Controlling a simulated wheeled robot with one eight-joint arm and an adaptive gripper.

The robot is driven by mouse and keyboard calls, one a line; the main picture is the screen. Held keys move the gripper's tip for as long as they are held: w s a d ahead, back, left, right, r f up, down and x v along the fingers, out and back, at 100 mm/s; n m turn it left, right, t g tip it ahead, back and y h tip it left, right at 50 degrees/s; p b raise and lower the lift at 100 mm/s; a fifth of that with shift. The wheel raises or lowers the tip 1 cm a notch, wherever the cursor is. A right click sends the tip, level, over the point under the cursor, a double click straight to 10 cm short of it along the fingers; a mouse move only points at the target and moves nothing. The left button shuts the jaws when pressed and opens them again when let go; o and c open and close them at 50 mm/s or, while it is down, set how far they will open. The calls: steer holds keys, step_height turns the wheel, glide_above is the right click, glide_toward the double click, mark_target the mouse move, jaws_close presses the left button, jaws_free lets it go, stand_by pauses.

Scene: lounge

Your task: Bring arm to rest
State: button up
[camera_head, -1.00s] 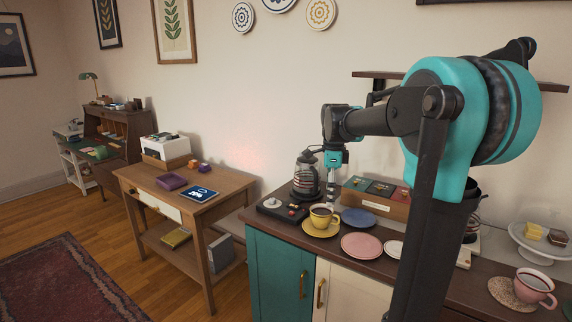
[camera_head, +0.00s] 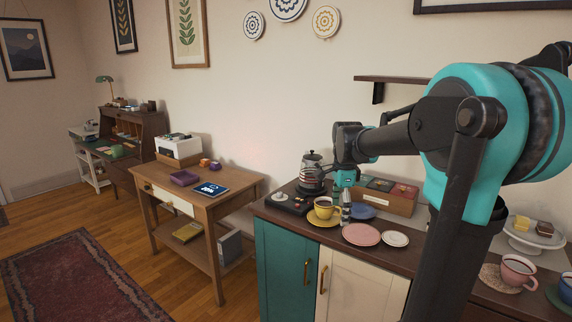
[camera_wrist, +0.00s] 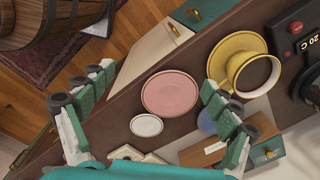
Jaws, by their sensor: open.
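My arm reaches from the right over the sideboard (camera_head: 400,239) in the head view. My gripper (camera_head: 346,205) hangs near the yellow cup (camera_head: 323,208), above the countertop, and looks empty. In the wrist view my gripper (camera_wrist: 158,78) has its two green-and-white fingers spread wide, with nothing between them. Beyond the fingers lie a pink plate (camera_wrist: 169,92) and a small white plate (camera_wrist: 146,125), apart from them. The yellow cup also shows in the wrist view (camera_wrist: 235,68), on its saucer right of the fingers.
A blue plate (camera_head: 361,212), a wooden box with coloured packets (camera_head: 388,204) and a coffee maker (camera_head: 312,172) stand close to the gripper. A pink mug (camera_head: 517,271) and cake stand (camera_head: 532,236) are at right. A wall shelf (camera_head: 385,78) hangs above. Floor is open at left.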

steer(key=s+d+f+n+t, duration=0.2)
steer(key=s+f+n+t, duration=0.1)
steer(key=s+f+n, duration=1.3)
steer(key=s+f, duration=0.1)
steer(key=s, duration=0.2)
steer(key=shift+f+n+t, duration=0.3)
steer(key=shift+d, duration=0.1)
